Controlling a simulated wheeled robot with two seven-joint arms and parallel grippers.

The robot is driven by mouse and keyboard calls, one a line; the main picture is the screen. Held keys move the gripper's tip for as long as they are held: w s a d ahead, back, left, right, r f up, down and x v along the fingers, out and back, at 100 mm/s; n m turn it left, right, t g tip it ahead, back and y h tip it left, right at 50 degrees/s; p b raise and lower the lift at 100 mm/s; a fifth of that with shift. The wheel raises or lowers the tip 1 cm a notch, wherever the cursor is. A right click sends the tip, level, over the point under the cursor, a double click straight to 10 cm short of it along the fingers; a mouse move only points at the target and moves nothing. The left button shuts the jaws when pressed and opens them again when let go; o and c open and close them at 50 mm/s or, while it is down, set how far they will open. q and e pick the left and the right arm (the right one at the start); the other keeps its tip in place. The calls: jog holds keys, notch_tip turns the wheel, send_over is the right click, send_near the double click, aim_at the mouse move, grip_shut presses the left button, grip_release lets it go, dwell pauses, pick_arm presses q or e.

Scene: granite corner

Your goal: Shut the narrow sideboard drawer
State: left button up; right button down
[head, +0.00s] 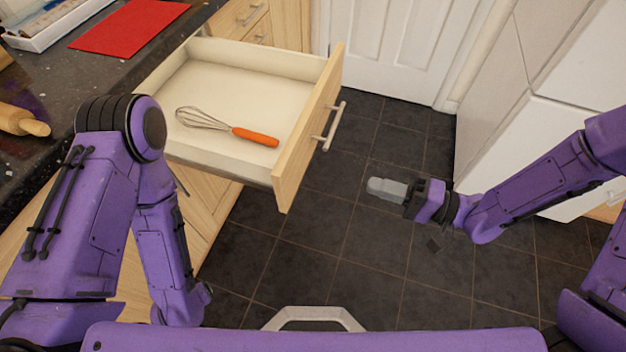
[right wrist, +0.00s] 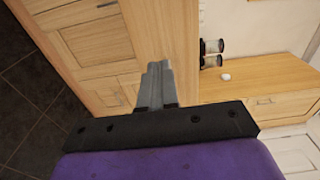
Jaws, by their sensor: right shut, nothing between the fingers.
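The drawer (head: 308,128) stands pulled out from the wooden sideboard on the left in the head view. Its light wood front has a metal bar handle (head: 333,127) facing right. A whisk (head: 228,125) with an orange handle lies inside it. My right gripper (head: 372,186) is shut and empty, to the right of the drawer front and apart from it. In the right wrist view its closed fingers (right wrist: 158,84) point toward wooden cabinet fronts (right wrist: 95,45). My left arm comes in at the left, in front of the sideboard; its gripper is not visible.
The dark counter (head: 60,85) holds a red mat (head: 130,27), a white tray (head: 50,22) and a rolling pin (head: 22,122). A white door (head: 385,45) is at the back and white units (head: 545,100) stand at the right. Dark floor tiles (head: 335,235) between are clear.

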aim_at(299, 166)
jog(key=x, duration=0.9)
jog(key=p+x, duration=0.1)
jog(key=x, duration=0.4)
jog(key=shift+s+a+r, duration=0.1)
jog(key=shift+s+r, duration=0.1)
jog(key=shift+s, duration=0.15)
jog(key=shift+a, duration=0.1)
